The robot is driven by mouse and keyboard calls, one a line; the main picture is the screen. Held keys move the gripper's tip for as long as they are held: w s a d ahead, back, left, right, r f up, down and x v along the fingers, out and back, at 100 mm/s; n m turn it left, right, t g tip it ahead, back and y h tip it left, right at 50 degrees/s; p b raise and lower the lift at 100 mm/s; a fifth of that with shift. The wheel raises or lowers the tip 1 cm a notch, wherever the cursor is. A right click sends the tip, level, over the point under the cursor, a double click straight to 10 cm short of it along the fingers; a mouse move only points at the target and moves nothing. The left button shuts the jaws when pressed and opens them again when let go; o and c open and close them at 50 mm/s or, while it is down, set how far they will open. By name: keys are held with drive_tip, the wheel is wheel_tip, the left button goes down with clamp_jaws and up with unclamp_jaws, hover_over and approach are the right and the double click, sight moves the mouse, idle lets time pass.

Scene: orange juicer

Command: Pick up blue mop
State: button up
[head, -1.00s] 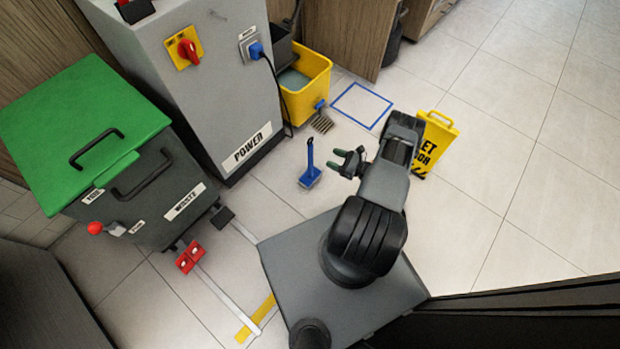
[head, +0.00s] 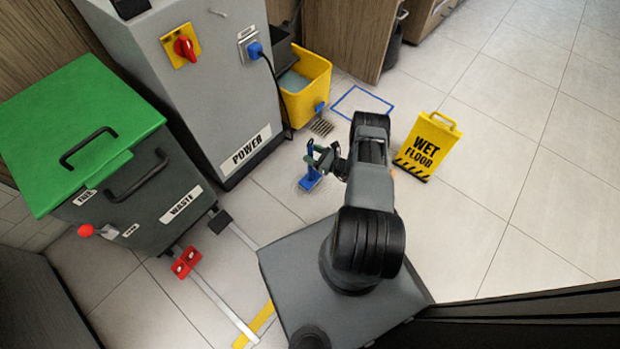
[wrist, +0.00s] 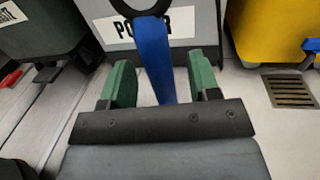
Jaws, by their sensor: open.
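The blue mop (head: 309,182) stands upright on the tiled floor in front of the grey power cabinet. In the wrist view its blue handle (wrist: 155,60) rises between my two green fingers, with a dark loop at its top. My gripper (head: 321,157) is open around the handle, one finger on each side. In the wrist view my gripper (wrist: 160,85) shows gaps on both sides of the handle. The mop's lower end is hidden there by my gripper body.
The power cabinet (head: 200,90) and green-lidded waste bin (head: 150,200) stand to the left. A yellow bucket (head: 307,90) is behind, with a floor drain (head: 321,127) in front of it. A wet floor sign (head: 427,148) stands right of my arm. The floor at far right is clear.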

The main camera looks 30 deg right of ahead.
drive_tip(key=shift+x, duration=1.4)
drive_tip(key=c, duration=1)
